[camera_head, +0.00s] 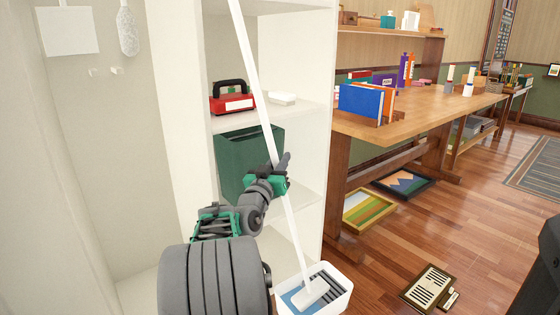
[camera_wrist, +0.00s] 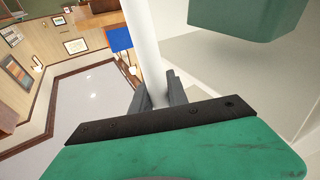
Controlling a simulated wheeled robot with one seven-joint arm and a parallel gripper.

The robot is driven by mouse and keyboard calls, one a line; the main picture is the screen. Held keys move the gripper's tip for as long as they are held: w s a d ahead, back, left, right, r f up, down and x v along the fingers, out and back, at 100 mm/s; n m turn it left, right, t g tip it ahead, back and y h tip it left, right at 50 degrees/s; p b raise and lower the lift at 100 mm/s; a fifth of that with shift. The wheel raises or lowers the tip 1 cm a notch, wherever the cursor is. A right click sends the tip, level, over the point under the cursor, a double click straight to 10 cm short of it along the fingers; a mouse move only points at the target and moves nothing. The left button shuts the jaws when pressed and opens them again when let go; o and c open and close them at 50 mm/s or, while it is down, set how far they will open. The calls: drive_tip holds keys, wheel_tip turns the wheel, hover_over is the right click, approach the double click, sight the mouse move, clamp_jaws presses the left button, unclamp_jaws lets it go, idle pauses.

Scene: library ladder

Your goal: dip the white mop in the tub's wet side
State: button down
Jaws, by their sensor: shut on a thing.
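The white mop has a long white handle (camera_head: 257,90) that leans from the top of the head view down to the tub. My gripper (camera_head: 283,172) is shut on the handle about halfway down. The handle also shows between the fingers in the wrist view (camera_wrist: 146,50). The white mop head (camera_head: 311,293) is at the white tub (camera_head: 340,302), over the border between its blue wet side (camera_head: 291,300) and its dark slatted side (camera_head: 328,274). I cannot tell whether the mop head touches the water.
A white shelf unit stands behind my arm, with a red toolbox (camera_head: 232,103) and a dark green bin (camera_head: 240,160). A wooden table (camera_head: 420,112) with books is at the right. A framed board (camera_head: 430,287) lies on the floor right of the tub. Floor between them is clear.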

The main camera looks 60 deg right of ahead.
idle(0.4)
wheel_tip(320, 180, up, 14)
drive_tip(key=p, duration=0.7)
drive_tip(key=shift+p, duration=0.4)
drive_tip(key=shift+r, duration=0.15)
idle(0.9)
